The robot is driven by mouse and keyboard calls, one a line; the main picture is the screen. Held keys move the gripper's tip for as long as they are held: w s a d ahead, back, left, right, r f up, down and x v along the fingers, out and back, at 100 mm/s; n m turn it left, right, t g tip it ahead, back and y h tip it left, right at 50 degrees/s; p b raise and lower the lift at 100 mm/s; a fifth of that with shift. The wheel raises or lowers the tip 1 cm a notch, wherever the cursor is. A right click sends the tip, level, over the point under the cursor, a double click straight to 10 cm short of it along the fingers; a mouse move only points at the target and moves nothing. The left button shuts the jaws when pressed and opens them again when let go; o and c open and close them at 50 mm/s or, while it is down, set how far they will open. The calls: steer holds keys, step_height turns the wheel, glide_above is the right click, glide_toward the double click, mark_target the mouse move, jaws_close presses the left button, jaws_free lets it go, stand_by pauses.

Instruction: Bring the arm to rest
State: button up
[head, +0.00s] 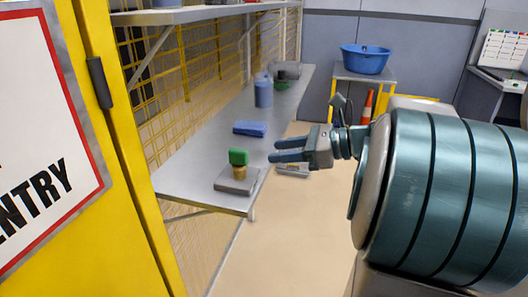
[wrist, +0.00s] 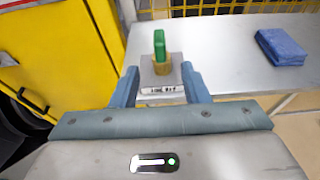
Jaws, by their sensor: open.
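My gripper (head: 290,150) is at the end of my arm, in the air near the right edge of the grey shelf (head: 210,150). Its two blue fingers are apart with nothing held between them. In the wrist view my gripper (wrist: 158,88) points toward the shelf, and a green-topped object with a tan lower part (wrist: 159,45) shows beyond and between the fingertips. That object (head: 238,160) stands upright on a grey block (head: 236,181) at the shelf's near end in the head view. The block has a label on its front, too small to read surely.
A blue folded cloth or sponge (head: 250,128) and a blue container (head: 263,91) are on the shelf. A yellow panel with a sign (head: 45,150) stands at left. A blue basin (head: 365,59) is on a table behind, near an orange cone (head: 368,106).

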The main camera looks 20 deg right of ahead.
steer(key=shift+s+d+r, duration=0.15)
steer(key=shift+s+d, duration=0.1)
steer(key=shift+d, duration=0.05)
steer(key=shift+a, duration=0.1)
steer(key=s+a+f+n+g+h+p, duration=0.3)
steer(key=s+n+h, duration=0.3)
steer(key=n, duration=0.6)
steer(key=s+a+f+n+g+h+p, duration=0.2)
steer(key=s+a+f+n+h, duration=0.3)
steer(key=n, duration=0.8)
steer(key=s+a+f+p, duration=0.1)
steer(key=s, duration=0.1)
steer(key=shift+s+f+g+h, duration=0.25)
steer(key=shift+s+g+h, duration=0.15)
steer(key=shift+a, duration=0.1)
